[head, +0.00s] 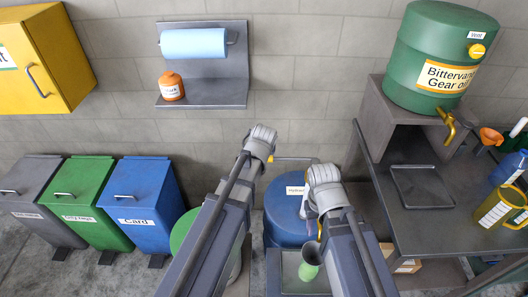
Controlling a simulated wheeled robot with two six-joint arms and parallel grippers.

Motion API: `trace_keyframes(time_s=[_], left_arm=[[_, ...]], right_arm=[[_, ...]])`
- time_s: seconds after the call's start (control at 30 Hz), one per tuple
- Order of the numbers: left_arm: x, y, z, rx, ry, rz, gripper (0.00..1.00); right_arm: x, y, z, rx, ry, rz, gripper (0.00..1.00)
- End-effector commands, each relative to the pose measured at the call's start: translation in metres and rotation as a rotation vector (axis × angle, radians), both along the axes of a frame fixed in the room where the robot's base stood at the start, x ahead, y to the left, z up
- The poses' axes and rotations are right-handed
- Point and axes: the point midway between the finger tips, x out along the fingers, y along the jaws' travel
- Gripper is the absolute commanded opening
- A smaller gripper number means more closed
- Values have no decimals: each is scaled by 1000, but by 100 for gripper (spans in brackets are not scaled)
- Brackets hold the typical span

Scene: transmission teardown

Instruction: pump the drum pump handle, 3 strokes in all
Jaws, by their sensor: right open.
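The blue drum (287,228) with a white label stands low at centre, between my two forearms. A thin yellow bar (292,158), which looks like the pump handle, runs above the drum between my two grippers. My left gripper (263,138) is near the bar's left end; its fingers are hidden, and I cannot tell if it touches. My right gripper (323,177) is open, above the drum's right side near the bar's right end. The pump body is mostly hidden behind my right gripper and forearm.
A dark funnel (312,253) and a green container (308,271) are at a grey tray in front of the drum. A workbench (432,228) with a green oil barrel (420,60) stands right. Bins, including a blue one (150,195), stand left.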

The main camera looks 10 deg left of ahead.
Motion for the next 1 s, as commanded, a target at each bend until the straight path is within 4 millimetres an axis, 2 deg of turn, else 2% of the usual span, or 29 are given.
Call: trace_keyframes(time_s=[0.03,0.3,1.0], left_arm=[[-1,2,-11,1,2,1,0],[-1,5,-26,3,4,2,0],[-3,5,-29,2,8,3,0]], right_arm=[[0,0,-11,0,0,0,52],[0,0,-26,0,0,0,52],[0,0,-28,0,0,0,52]])
